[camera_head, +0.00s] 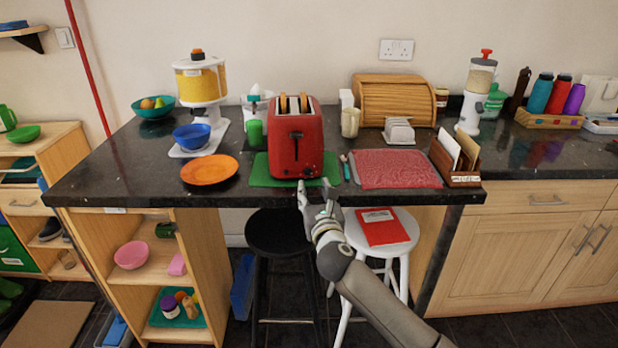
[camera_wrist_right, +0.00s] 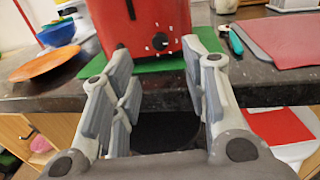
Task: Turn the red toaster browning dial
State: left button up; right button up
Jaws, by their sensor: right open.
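The red toaster (camera_head: 297,140) stands on a green mat (camera_head: 262,172) near the front edge of the dark counter, with bread slices in its top slots. In the right wrist view its browning dial (camera_wrist_right: 160,41) is a small black knob with white marks around it, low on the front face. The black lever (camera_wrist_right: 129,8) is to the left of and above the dial. My right gripper (camera_head: 318,192) is in front of the counter edge, below the dial. In the right wrist view its fingers (camera_wrist_right: 158,85) are spread with nothing between them, apart from the toaster. My left gripper is not in view.
An orange plate (camera_head: 210,170) and blue bowl (camera_head: 192,135) lie left of the toaster. A red cloth mat (camera_head: 395,168) and a letter holder (camera_head: 455,165) are to its right. Black and white stools (camera_head: 280,232) stand beneath the counter front.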

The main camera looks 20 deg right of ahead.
aim_at(309, 173)
jog(key=shift+w+d+b, duration=0.15)
jog(key=shift+w, duration=1.15)
jog(key=shift+w+d+b, duration=0.1)
jog(key=shift+w+d, duration=0.1)
jog(key=shift+w, duration=1.05)
jog(key=shift+w+d+b, duration=0.15)
jog(key=shift+w, duration=1.15)
grip_shut()
